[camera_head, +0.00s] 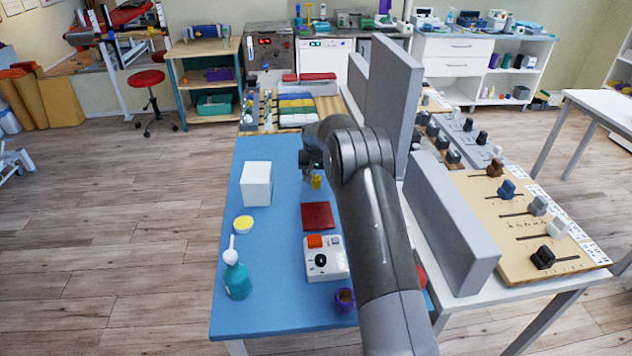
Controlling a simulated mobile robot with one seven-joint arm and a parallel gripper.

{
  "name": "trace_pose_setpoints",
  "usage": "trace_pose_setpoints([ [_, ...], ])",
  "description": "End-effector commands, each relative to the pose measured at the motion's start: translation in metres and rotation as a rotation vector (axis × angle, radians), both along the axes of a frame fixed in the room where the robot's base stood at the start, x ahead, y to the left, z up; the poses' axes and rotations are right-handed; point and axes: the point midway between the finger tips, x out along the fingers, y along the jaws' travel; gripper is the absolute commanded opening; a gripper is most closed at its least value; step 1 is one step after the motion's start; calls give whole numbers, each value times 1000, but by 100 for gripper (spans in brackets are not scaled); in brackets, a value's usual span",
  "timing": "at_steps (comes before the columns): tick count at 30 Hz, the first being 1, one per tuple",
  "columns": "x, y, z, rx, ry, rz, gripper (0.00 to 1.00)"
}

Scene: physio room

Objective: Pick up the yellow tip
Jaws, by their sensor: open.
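A small yellow piece (316,182), which looks like the yellow tip, stands on the blue table top (285,295). My gripper (311,168) is just above or behind it, partly hidden by my own dark arm. The fingers are open, and their exact gap is too small to see. I cannot tell whether they touch the yellow piece. A separate flat, round yellow thing (243,224) lies further left on the table.
A white box (256,184) stands left of my gripper. A dark red square (318,216), a white control box (326,260), a purple pot (345,299) and a teal bottle (237,278) are nearer. Grey upright panels (452,225) border the right side.

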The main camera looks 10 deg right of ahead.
Motion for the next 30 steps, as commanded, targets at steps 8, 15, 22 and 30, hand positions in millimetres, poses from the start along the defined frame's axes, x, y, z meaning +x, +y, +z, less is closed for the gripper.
trace_pose_setpoints([
  [8, 12, -1, -38, 0, 3, -1, 58],
  [15, 14, -1, -41, 0, 1, 0, 58],
  [22, 14, -1, -41, 0, 1, 0, 46],
  [30, 14, -1, -41, 0, 1, 0, 24],
])
